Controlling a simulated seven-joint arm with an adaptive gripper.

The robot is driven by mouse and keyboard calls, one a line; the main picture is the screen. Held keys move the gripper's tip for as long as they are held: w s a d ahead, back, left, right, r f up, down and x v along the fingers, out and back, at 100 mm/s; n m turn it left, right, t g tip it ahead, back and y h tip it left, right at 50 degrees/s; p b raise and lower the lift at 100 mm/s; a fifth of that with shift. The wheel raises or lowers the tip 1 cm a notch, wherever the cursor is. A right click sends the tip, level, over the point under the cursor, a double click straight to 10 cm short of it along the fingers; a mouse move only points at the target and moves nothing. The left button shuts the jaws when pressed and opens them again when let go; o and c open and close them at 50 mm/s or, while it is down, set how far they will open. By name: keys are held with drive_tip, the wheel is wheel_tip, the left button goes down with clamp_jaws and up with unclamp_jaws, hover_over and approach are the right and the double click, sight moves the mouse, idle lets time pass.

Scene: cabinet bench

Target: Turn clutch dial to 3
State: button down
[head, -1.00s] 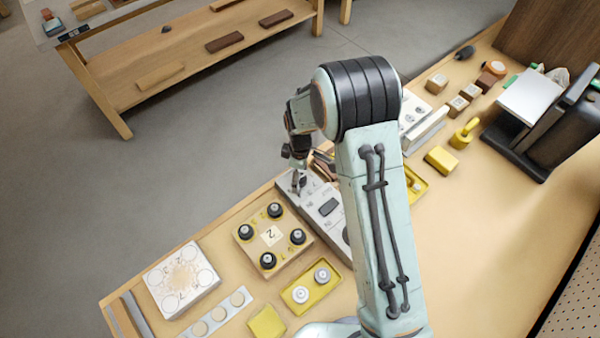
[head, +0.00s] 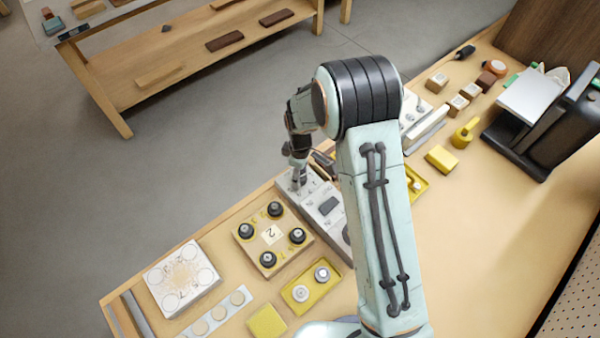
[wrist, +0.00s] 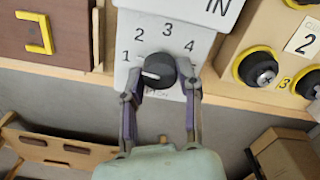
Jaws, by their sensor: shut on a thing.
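The clutch dial (wrist: 158,68) is a dark round knob on a pale panel (wrist: 185,12), with the numbers 1, 2, 3 and 4 arced above it in the wrist view. A short light mark on the knob points left, roughly toward or just below the 1. My gripper (wrist: 161,84) is shut on the dial, with one finger on each side. In the head view my gripper (head: 298,180) reaches down onto the far end of the grey panel (head: 325,207); the dial is hidden there by the fingers.
A wooden board with several black knobs and a "2" label (head: 270,236) stands close beside the panel. Yellow trays (head: 312,288) and a white plate with circles (head: 181,279) lie nearer. The bench's right side has open room.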

drive_tip(key=m, duration=0.8)
drive_tip(key=shift+d+m, duration=0.1)
drive_tip(key=shift+m, duration=0.3)
drive_tip(key=m, duration=0.4)
drive_tip(key=shift+m, duration=1.8)
drive_tip(key=c, duration=0.7)
unclamp_jaws()
drive_tip(key=shift+c, duration=0.2)
